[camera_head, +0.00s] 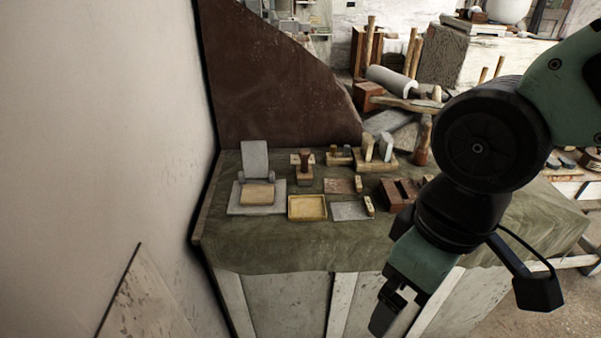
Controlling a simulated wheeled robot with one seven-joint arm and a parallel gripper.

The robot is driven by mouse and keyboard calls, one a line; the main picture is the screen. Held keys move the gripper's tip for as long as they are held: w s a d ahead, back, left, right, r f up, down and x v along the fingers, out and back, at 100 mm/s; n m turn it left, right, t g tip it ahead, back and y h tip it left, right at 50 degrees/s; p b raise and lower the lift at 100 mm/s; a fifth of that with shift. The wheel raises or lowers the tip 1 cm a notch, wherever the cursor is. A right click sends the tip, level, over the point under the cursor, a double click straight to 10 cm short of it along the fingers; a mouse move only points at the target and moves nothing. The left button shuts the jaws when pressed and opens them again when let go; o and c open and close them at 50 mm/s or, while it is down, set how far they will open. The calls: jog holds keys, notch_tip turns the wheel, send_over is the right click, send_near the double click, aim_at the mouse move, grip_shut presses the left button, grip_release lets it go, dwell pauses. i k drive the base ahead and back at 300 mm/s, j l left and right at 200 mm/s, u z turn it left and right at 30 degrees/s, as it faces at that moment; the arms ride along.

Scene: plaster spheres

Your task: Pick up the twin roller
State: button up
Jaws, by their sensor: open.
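My gripper (392,306) hangs at the lower right, in front of the cloth-covered table's (270,252) front edge, pointing down, open and apart from everything on the table. I cannot tell for sure which thing is the twin roller. A small brown piece with two short upright parts (341,155) stands at the back of the table and may be it. Beside it, a brown block (372,162) carries two pale upright pieces. To the left stands a dark red-brown tool with a pale crossbar (304,168). My arm hides part of the table's right side.
A grey stand with an upright plate (254,160) is at the table's left, beside a yellow tray (307,207). Flat trowels (350,211) and a slotted red-brown block (399,192) lie to the right. A brown panel (270,85) rises behind. A pale wall (90,120) borders the left.

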aim_at(304, 170)
jog(key=i+j, duration=0.4)
jog(key=i, duration=0.15)
jog(key=i+j, duration=0.4)
jog(key=i, duration=0.15)
